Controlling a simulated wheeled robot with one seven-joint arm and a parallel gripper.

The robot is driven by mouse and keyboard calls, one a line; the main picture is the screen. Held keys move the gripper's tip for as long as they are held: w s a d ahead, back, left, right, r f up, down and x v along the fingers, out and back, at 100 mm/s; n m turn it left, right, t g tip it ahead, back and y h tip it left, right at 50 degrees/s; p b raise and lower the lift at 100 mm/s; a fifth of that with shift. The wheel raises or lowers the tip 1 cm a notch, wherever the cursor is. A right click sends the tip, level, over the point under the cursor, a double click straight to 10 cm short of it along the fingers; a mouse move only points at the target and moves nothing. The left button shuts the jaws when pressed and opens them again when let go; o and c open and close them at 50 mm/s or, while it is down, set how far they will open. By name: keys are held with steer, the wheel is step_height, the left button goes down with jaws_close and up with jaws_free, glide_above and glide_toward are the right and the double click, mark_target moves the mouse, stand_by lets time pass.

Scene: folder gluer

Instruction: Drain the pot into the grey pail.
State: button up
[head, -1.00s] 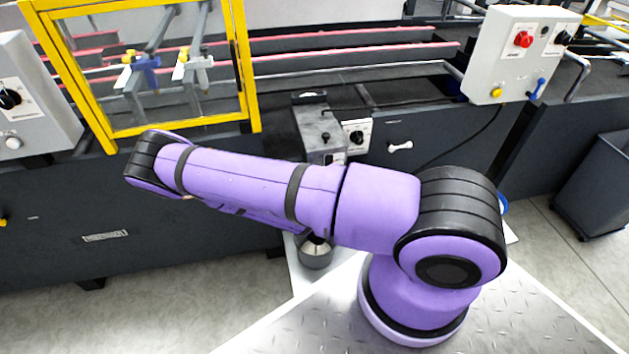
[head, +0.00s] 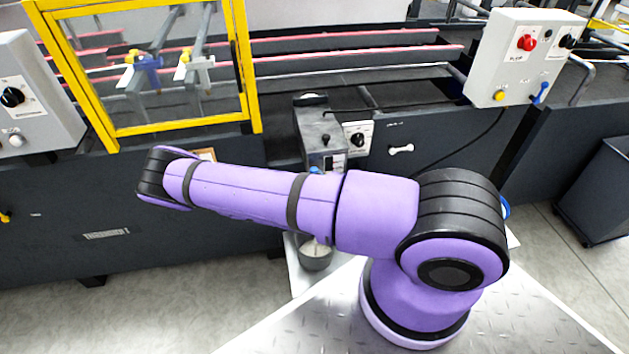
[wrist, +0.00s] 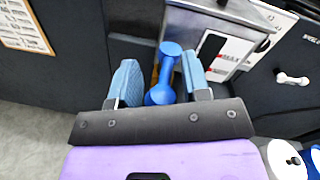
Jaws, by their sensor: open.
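The pot is a grey metal box (head: 322,135) with a dark lid knob, fixed to the front of the machine; its lower part also shows in the wrist view (wrist: 212,28). A blue valve handle (wrist: 165,75) sits below its front. The grey pail (head: 315,261) stands under the pot, partly hidden by my arm; its inside looks pale. My gripper (wrist: 161,82) is open, with its two blue-padded fingers on either side of the blue handle and a gap to each. In the head view my arm hides the gripper.
The dark machine front (head: 120,235) runs across behind my arm. A small dial box (head: 357,137) is just right of the pot, with a white handle (head: 401,149) beyond. A yellow-framed guard (head: 185,127) is at left. A dark bin (head: 600,190) stands far right.

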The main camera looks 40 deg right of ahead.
steer(key=shift+o, duration=0.5)
steer(key=v, duration=1.1)
steer(key=shift+w, duration=0.1)
